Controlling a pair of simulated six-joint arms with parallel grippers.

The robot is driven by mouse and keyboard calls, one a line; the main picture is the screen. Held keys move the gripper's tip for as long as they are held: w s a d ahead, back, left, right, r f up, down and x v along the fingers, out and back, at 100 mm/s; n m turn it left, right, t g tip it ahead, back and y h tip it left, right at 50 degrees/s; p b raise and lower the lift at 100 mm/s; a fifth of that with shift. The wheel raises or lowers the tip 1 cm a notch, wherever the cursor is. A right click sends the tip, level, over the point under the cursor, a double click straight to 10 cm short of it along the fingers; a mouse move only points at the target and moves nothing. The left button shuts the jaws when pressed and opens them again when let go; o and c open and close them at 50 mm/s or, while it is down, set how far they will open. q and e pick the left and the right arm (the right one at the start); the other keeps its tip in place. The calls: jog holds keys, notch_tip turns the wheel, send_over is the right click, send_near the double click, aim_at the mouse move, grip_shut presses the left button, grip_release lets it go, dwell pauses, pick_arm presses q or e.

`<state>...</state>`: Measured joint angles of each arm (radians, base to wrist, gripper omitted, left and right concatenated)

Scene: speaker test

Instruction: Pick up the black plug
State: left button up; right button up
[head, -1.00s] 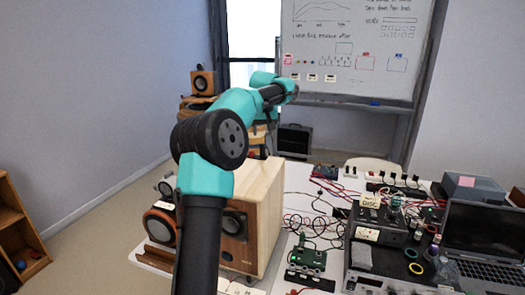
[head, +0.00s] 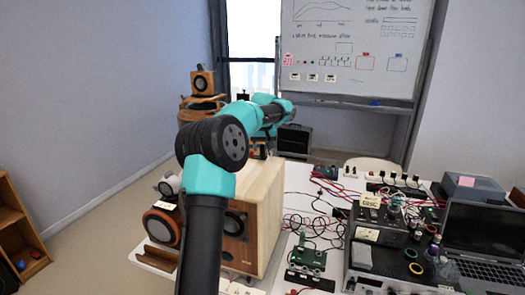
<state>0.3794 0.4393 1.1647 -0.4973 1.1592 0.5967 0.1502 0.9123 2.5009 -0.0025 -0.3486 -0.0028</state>
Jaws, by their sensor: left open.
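Several small black plugs (head: 393,178) sit in a row along a white power strip (head: 350,171) at the back of the white table. Which of them is the plug meant, I cannot tell. My left arm rises from the bottom of the head view and reaches away past the wooden speaker. My left gripper (head: 287,106) is at its far end, small and partly hidden by the arm, left of the strip and apart from it. It is open, and I see nothing held in it. My right gripper is not in view.
A large wooden speaker (head: 262,205) stands close beside my left arm. Red and black cables (head: 300,220) tangle across the table (head: 298,180). A green circuit board (head: 308,258), stacked equipment (head: 385,258) and a laptop (head: 485,235) crowd the right. A whiteboard (head: 350,50) stands behind.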

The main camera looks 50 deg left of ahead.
pick_arm(q)
jog(key=shift+w+a+f, duration=0.1)
jog(key=shift+a+f, duration=0.05)
jog(key=shift+f, duration=0.4)
grip_shut()
